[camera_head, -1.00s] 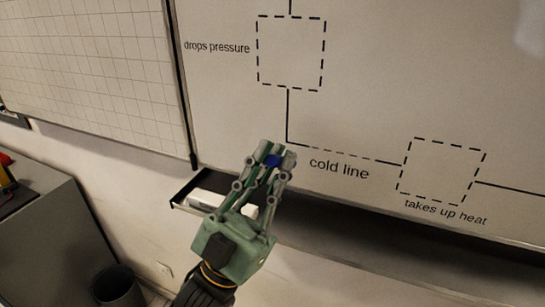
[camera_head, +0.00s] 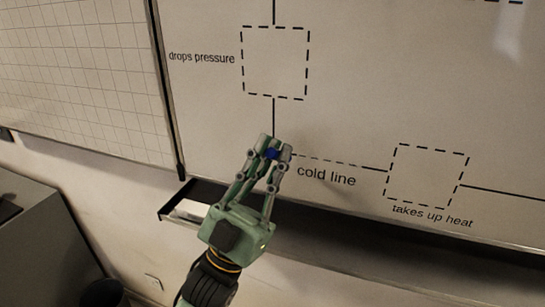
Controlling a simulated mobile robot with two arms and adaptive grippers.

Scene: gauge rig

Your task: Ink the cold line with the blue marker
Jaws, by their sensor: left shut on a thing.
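The whiteboard (camera_head: 350,75) carries a diagram with a dashed line marked "cold line" (camera_head: 326,177). This dashed line (camera_head: 325,159) runs between a solid line coming down from the "drops pressure" box (camera_head: 275,62) and a short solid piece at the "takes up heat" box (camera_head: 427,176). My left gripper (camera_head: 273,151) is shut on the blue marker (camera_head: 271,154), of which only a small blue part shows between the fingers. The fingertips are in front of the left end of the dashed line and hide it. I cannot tell whether the marker touches the board. My right gripper is not in view.
A tray (camera_head: 187,212) juts out below the board's lower left corner, partly behind my left gripper. A gridded board (camera_head: 75,70) hangs at the left. A grey cabinet (camera_head: 45,255) and a dark bin (camera_head: 103,293) stand at the lower left.

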